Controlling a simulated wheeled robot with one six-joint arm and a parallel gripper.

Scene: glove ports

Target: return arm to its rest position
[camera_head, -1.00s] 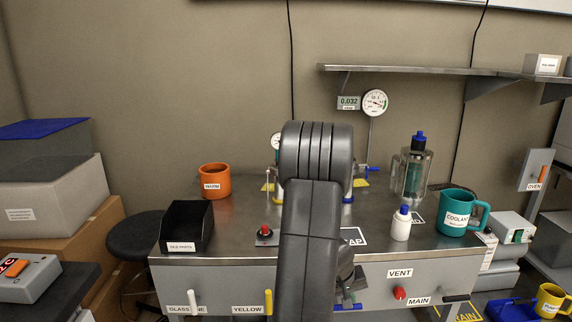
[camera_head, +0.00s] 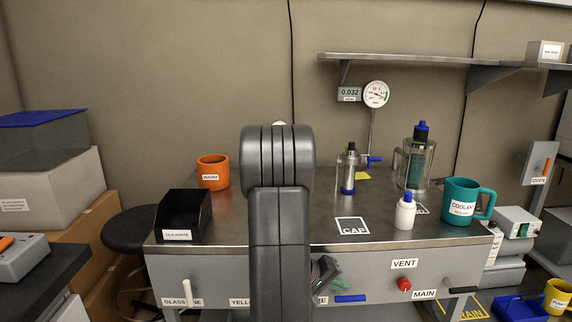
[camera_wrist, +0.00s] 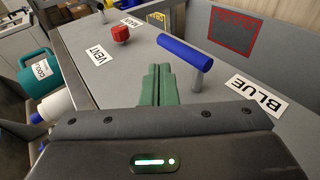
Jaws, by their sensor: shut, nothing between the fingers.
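My arm rises in front of the bench in the head view and hides part of its front. My gripper (camera_head: 333,285) is low beside the arm, in front of the bench's front panel, and only partly shows. In the wrist view its green fingers (camera_wrist: 155,84) are together, with nothing between them. The blue handle (camera_wrist: 186,53) on the panel is just beyond the fingertips, slightly right; it also shows in the head view (camera_head: 350,298). I cannot tell the exact gap between fingers and handle.
The panel also carries a red VENT knob (camera_head: 404,284) and a white handle (camera_head: 185,292). On the bench stand an orange mug (camera_head: 213,172), a black bin (camera_head: 183,216), a white bottle (camera_head: 405,212) and a teal COOLANT mug (camera_head: 462,200). The CAP square (camera_head: 352,226) is empty.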

